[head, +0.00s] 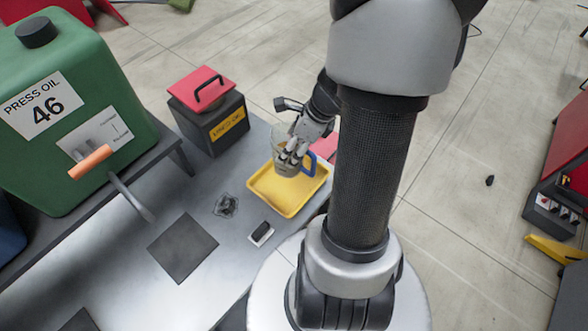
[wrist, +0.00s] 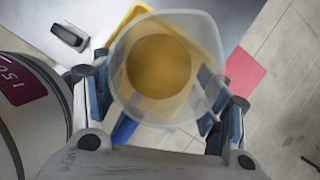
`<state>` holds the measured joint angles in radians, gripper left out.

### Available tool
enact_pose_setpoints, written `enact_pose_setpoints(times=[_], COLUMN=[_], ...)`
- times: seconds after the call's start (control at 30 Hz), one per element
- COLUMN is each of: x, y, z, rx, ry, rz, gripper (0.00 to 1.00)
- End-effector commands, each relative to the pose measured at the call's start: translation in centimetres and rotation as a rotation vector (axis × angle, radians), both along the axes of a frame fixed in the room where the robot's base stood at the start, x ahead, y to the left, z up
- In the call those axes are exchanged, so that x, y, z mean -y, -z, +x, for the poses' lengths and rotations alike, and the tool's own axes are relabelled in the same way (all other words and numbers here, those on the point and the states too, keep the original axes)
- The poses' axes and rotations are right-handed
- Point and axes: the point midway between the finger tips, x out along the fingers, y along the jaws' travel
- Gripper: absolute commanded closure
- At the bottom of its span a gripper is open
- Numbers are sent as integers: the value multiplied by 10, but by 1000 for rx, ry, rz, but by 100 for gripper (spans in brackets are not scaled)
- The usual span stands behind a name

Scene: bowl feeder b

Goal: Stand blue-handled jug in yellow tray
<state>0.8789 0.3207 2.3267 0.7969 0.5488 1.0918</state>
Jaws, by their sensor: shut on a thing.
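The blue-handled jug (head: 284,160) is clear and cup-shaped, with its blue handle (head: 309,163) on the right in the head view. My gripper (head: 296,148) is shut on the jug. In the wrist view the jug (wrist: 203,30) is between the fingers of my gripper (wrist: 160,100), and I look down into its open top. Yellowish-brown colour shows through its bottom. The yellow tray (head: 289,213) lies on the grey bench below the jug, and its edge shows in the wrist view (wrist: 130,17). I cannot tell whether the jug's base touches the tray.
A dark box with a red lid (head: 203,88) stands behind the tray. A green oil can (head: 70,110) is at the left. A small black-and-white block (head: 262,233), a clear crumpled item (head: 226,206) and a dark square mat (head: 183,248) lie in front. A red flat piece (head: 325,146) is beside the tray.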

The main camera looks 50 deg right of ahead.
Motion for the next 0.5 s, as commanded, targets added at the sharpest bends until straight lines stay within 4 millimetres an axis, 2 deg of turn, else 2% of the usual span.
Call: enact_pose_setpoints(times=[0.03, 0.1, 0.37, 0.5], x=[-1, 0, 0, 0], y=[18, 31, 49, 69], z=[0, 0, 0, 0], rx=[-2, -1, 1, -1], ry=[1, 1, 0, 1], rz=[3, 2, 0, 1], gripper=[64, 64, 64, 64])
